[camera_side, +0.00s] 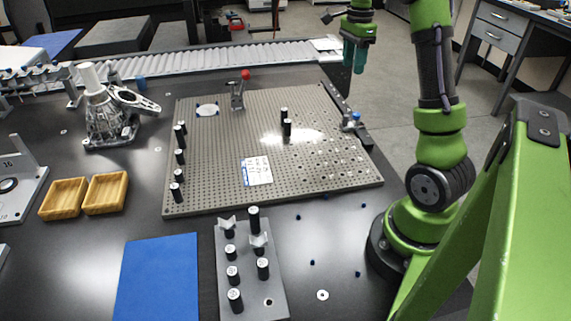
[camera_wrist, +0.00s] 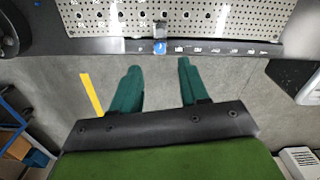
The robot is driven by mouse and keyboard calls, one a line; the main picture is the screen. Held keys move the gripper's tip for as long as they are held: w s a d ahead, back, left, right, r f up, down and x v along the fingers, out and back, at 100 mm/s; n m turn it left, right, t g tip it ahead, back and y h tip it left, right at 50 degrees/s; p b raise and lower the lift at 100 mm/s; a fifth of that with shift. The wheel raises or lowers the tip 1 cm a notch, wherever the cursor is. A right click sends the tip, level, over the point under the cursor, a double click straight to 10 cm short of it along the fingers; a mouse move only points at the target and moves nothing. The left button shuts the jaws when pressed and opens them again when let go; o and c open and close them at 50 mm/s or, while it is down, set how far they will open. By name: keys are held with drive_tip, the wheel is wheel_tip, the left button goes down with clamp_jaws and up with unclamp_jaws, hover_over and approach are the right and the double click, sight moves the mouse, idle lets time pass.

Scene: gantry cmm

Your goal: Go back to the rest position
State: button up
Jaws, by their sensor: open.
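My gripper (camera_side: 354,57) is at the top of the side view, high up beyond the far right edge of the table, with its teal fingers pointing down. In the wrist view my gripper (camera_wrist: 160,88) shows two teal fingers spread apart with nothing between them. It is open and empty. Below the fingers in the wrist view is bare grey floor (camera_wrist: 225,100).
A perforated fixture plate (camera_side: 215,160) lies on the dark table, with black posts and a red-knobbed clamp (camera_side: 240,85). A post rack (camera_side: 240,295), blue mat (camera_side: 157,280), wooden trays (camera_side: 105,193) and a metal casting (camera_side: 105,120) stand nearby. A roller conveyor (camera_side: 210,60) runs behind.

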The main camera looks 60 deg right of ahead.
drive_tip(key=w+a+n+t, duration=0.2)
drive_tip(key=a+n+t, duration=0.1)
drive_tip(key=a+n, duration=1.05)
drive_tip(key=s+a+r+n+t+y, duration=0.1)
drive_tip(key=s+a+n+t, duration=0.1)
drive_tip(key=a, duration=0.8)
drive_tip(key=s+a+r+n+t+y, duration=0.1)
drive_tip(key=s+a+n, duration=0.4)
drive_tip(key=a, duration=0.6)
drive_tip(key=shift+s+a+r+t, duration=0.15)
drive_tip(key=shift+s+r+t, duration=0.2)
drive_tip(key=shift+r+t, duration=0.25)
